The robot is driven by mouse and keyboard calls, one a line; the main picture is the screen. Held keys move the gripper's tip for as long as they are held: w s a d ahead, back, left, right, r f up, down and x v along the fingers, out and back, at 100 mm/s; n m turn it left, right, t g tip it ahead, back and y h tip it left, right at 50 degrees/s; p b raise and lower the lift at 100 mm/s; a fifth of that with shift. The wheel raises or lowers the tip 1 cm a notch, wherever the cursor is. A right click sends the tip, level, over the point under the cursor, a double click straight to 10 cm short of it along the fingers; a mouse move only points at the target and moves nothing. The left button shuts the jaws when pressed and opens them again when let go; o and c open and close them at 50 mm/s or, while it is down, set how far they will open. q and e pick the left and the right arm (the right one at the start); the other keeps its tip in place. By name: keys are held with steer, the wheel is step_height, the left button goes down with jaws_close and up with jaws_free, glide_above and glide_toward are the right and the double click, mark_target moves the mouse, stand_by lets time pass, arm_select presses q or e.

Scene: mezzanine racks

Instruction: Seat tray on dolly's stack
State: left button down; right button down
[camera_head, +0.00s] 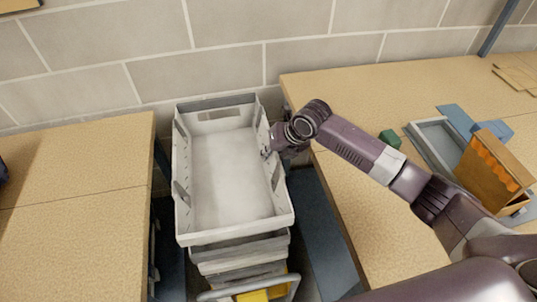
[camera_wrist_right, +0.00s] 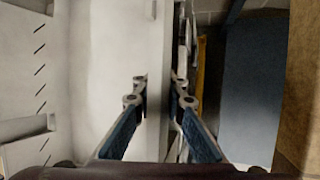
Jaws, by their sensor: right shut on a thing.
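The white tray (camera_head: 222,170) is a long, empty, open-topped tray above a stack of similar pale trays (camera_head: 243,256). Its near edge juts a little left of the stack; I cannot tell whether it rests fully on it. The dolly (camera_head: 250,289) shows only partly below the stack, with a grey bar and yellow parts. My right gripper (camera_head: 268,154) is at the tray's right long side. In the right wrist view the fingers (camera_wrist_right: 160,98) are shut on the tray's side wall (camera_wrist_right: 157,50), one finger on each side. My left gripper is not in view.
Tan tables stand left (camera_head: 75,215) and right (camera_head: 375,215) of the stack, leaving a narrow gap. The right table holds a grey bin (camera_head: 433,146), an orange-brown box (camera_head: 492,165), a green block (camera_head: 390,138) and blue sheets (camera_head: 462,118). A block wall (camera_head: 200,75) stands behind.

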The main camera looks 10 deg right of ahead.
steer(key=shift+w+f, duration=0.1)
steer(key=shift+f, duration=0.2)
steer(key=c, duration=2.2)
jaws_free()
steer(key=shift+c, duration=0.2)
steer(key=shift+s+f, duration=0.15)
steer(key=shift+s, duration=0.05)
steer(key=shift+s+d+r+p, duration=0.15)
steer(key=shift+d+r+p, duration=0.1)
steer(key=shift+r+p, duration=0.35)
steer(key=p+v, duration=0.9)
steer(key=shift+s+r, duration=0.2)
steer(key=shift+r, duration=0.1)
steer(key=shift+f, duration=0.1)
